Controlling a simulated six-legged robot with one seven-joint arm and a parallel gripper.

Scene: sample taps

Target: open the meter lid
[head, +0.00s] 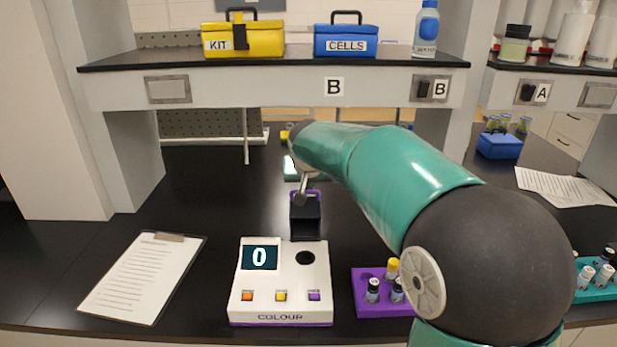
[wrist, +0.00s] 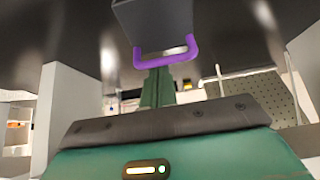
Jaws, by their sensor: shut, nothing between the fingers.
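The white meter (head: 280,312), marked COLOUR, stands on the black bench with its display (head: 260,257) reading 0. Its dark box-shaped lid (head: 305,222) is raised at the back, hollow side facing the head camera, and the round dark well (head: 305,258) is uncovered. A purple handle (head: 311,192) is on the lid's upper end. My gripper (head: 302,188) is shut and empty, right at that handle. In the wrist view the fingertips (wrist: 157,75) sit close to the purple handle (wrist: 185,55) below the dark lid (wrist: 155,22); I cannot tell whether they touch.
A purple rack (head: 368,304) with capped vials stands right of the meter, partly hidden by my arm. A clipboard (head: 140,280) lies to the left. A teal rack (head: 597,293) is at far right. A shelf (head: 270,85) with cases spans the back. Bench between clipboard and meter is clear.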

